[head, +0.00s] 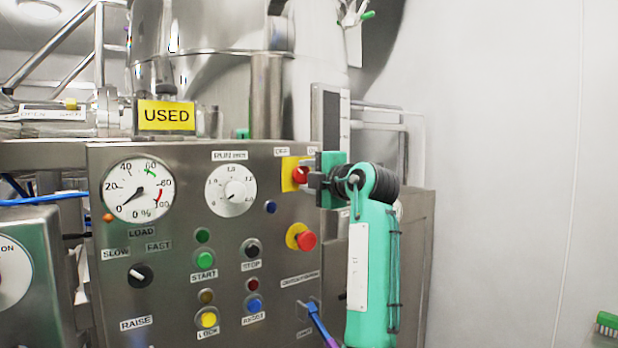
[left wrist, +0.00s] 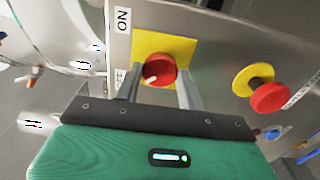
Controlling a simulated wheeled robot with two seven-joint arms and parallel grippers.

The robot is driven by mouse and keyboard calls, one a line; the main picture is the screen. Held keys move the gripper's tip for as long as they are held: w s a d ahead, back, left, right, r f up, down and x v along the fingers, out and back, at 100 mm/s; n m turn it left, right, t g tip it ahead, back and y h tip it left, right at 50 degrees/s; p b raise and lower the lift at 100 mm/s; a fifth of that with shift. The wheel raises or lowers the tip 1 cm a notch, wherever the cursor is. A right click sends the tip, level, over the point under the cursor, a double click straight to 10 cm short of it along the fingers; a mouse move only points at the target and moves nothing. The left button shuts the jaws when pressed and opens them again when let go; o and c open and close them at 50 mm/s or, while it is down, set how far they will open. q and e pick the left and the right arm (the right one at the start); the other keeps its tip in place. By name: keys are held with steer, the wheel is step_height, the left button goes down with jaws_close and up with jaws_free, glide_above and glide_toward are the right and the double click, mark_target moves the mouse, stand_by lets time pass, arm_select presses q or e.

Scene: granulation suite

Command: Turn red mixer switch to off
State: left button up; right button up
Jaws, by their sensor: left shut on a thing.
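The red mixer switch (head: 299,175) sits on a yellow plate (head: 288,174) near the panel's top right, below OFF and ON labels. It also shows in the left wrist view (left wrist: 163,66). My left gripper (head: 310,178) is at the switch. In the left wrist view, its two fingers (left wrist: 160,80) are on either side of the red knob and shut on it. The knob's white mark leans lower left in that view, toward the second label, which is mostly hidden by a finger. The ON label (left wrist: 123,19) is clear. My right gripper is not in view.
A red emergency-type button (head: 306,240) on a yellow ring sits just below the switch. The steel panel (head: 180,240) also carries dials (head: 231,190), a green START button (head: 205,260) and other buttons. A yellow USED sign (head: 166,115) stands on top. The wall at right is bare.

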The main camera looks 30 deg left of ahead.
arm_select(q)
steer(key=o, duration=1)
steer(key=shift+c, duration=0.2)
steer(key=b+v, duration=0.1)
steer(key=v, duration=1.3)
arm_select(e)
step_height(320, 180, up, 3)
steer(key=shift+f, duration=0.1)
arm_select(q)
steer(key=shift+a+f, duration=0.1)
steer(key=shift+f, duration=0.05)
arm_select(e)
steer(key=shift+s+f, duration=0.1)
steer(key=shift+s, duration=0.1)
